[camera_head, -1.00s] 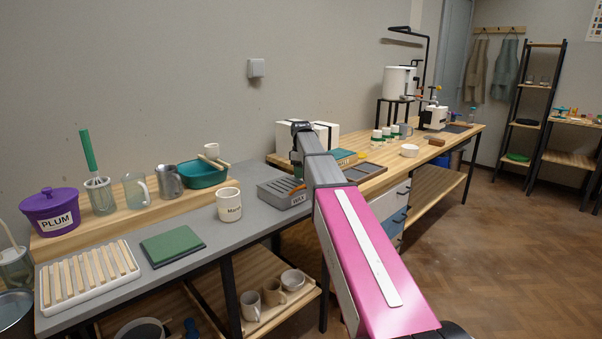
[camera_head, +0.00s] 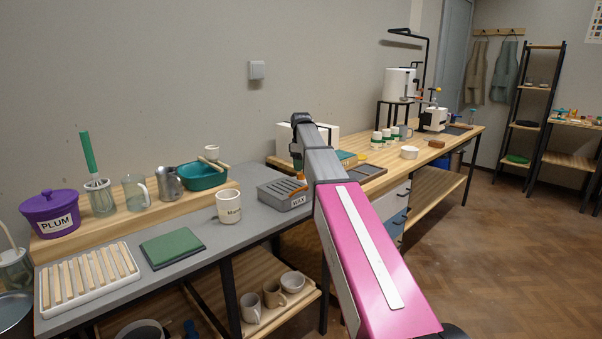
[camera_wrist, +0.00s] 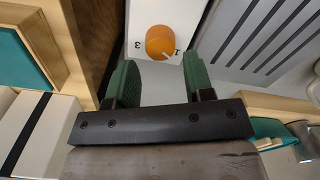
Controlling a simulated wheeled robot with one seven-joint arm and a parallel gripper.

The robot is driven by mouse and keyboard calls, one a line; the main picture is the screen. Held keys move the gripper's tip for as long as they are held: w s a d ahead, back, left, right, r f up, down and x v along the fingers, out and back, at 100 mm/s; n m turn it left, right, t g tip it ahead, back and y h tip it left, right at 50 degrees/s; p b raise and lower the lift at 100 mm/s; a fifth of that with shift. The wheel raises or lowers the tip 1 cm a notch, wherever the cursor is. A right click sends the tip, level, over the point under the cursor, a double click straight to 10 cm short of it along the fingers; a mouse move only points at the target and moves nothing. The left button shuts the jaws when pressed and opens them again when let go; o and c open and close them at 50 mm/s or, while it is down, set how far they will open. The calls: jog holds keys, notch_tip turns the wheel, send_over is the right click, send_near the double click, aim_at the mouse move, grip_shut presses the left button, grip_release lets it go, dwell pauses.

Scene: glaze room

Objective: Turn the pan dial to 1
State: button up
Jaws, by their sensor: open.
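The pan dial (camera_wrist: 160,42) is a round orange knob on a white panel in the wrist view. A pale mark on it points to the lower right, towards the printed 1; a 3 is printed to its left. My gripper (camera_wrist: 160,68) is open, its two green fingers apart with the dial just beyond and between their tips. I cannot tell whether they touch it. The grey wax pan (camera_head: 270,196), labelled WAX, stands on the bench in the head view; its slotted top (camera_wrist: 275,45) shows in the wrist view.
A white mug (camera_head: 228,207) stands left of the pan, and a teal basin (camera_head: 205,180) behind the mug. White boxes (camera_head: 326,135) stand behind my arm. The grey bench top between the mug and the pan is clear.

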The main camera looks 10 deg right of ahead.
notch_tip(320, 180, up, 7)
dwell(0.3)
jog(key=shift+f, duration=0.15)
